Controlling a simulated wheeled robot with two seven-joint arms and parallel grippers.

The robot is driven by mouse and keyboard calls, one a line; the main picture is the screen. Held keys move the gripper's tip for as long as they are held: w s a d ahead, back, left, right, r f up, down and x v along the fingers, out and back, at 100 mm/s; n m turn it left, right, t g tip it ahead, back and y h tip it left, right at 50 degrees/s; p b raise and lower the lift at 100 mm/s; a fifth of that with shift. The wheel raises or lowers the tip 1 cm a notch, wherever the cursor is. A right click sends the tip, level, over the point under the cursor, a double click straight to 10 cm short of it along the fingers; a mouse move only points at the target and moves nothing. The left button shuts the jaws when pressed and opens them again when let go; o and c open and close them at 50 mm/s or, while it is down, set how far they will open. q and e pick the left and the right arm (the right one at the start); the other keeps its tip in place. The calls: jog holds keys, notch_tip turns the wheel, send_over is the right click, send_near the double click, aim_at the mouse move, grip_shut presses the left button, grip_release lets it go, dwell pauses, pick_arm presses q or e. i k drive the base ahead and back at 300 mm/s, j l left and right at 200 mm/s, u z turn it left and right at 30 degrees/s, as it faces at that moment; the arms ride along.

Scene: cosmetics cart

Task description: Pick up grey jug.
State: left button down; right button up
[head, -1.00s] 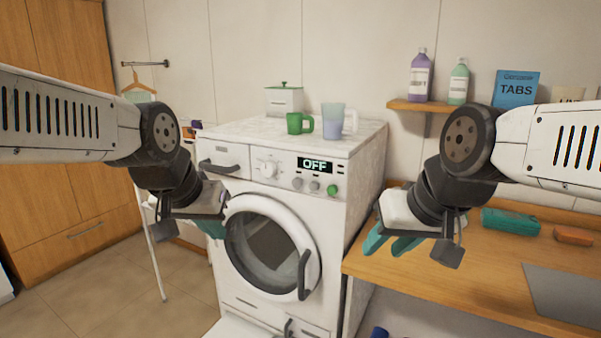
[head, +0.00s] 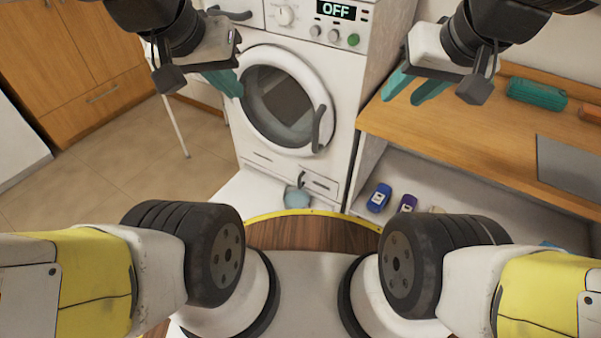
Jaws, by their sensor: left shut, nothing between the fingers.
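A small grey-blue rounded object (head: 297,197) stands low at the foot of the washing machine, partly hidden at its lower edge. It may be the grey jug, but I cannot tell for sure. My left gripper (head: 226,84) is shut and empty in front of the washing machine, left of its round door. My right gripper (head: 412,88) has its teal fingers apart with nothing between them, near the left edge of the wooden counter. Both grippers are well above the grey-blue object and apart from it.
The washing machine (head: 336,83) stands ahead, its door shut. The wooden counter (head: 470,112) at right holds a teal case (head: 537,94) and a grey plate (head: 570,165). Blue (head: 379,197) and purple (head: 407,204) bottles stand below it. The tiled floor (head: 140,150) at left is clear.

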aim_at(294, 198)
jog(key=z, duration=2.75)
jog(key=u, duration=2.75)
jog(key=k+j+u, duration=0.15)
jog(key=u, duration=0.2)
jog(key=k+j+u, duration=0.1)
jog(key=j+u, duration=0.25)
jog(key=l, duration=0.1)
